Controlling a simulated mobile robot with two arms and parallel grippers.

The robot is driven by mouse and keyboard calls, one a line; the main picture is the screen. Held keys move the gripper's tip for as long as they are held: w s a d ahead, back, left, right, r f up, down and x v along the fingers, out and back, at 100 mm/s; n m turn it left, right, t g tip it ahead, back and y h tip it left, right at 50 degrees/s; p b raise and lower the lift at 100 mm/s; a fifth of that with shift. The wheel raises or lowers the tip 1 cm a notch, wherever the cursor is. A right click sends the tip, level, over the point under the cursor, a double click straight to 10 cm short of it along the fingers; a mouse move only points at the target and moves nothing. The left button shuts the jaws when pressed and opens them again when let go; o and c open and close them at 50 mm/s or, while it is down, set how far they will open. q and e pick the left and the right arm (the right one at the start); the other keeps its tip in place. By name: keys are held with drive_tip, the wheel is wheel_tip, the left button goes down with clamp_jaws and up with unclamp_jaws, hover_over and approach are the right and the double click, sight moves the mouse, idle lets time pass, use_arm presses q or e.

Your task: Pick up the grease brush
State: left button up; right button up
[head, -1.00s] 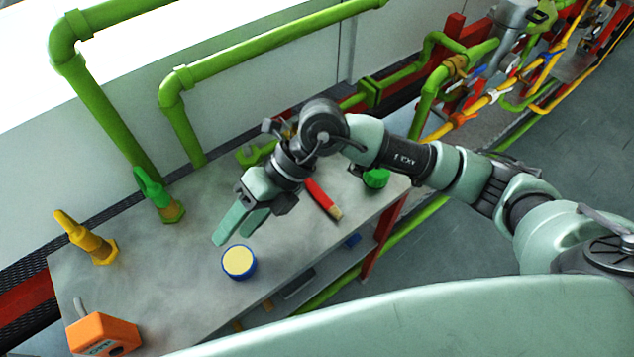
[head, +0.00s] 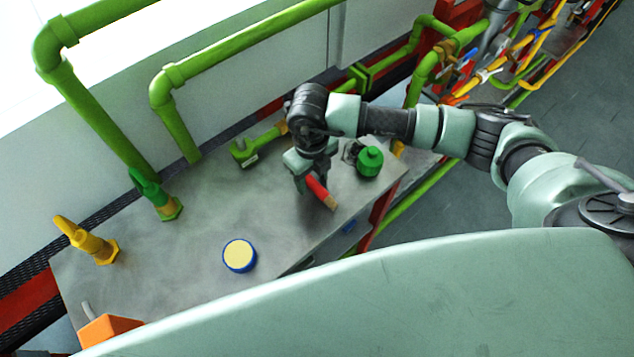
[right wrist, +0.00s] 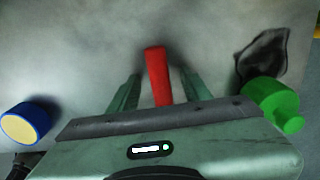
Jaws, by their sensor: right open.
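The grease brush (head: 318,190) has a red handle and a short tan bristle end, and it lies on the grey metal table (head: 205,228). In the head view its bristle end points down and right; its far part is hidden by my right gripper. My right gripper (head: 306,184) points down over the handle. In the right wrist view the red handle (right wrist: 158,75) lies between the two open fingers (right wrist: 159,85), with a gap on each side. The nearer part of the brush is hidden there by the gripper body. My left gripper is not in view.
A green bottle (head: 370,162) stands right of the gripper, beside a dark crumpled cloth (right wrist: 262,55). A blue tin with a yellow top (head: 239,256), a yellow fitting (head: 88,242), a green fitting (head: 158,197) and an orange box (head: 106,329) stand left.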

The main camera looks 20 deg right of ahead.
drive_tip(key=shift+f, duration=0.25)
clamp_jaws()
drive_tip(key=shift+r, duration=0.1)
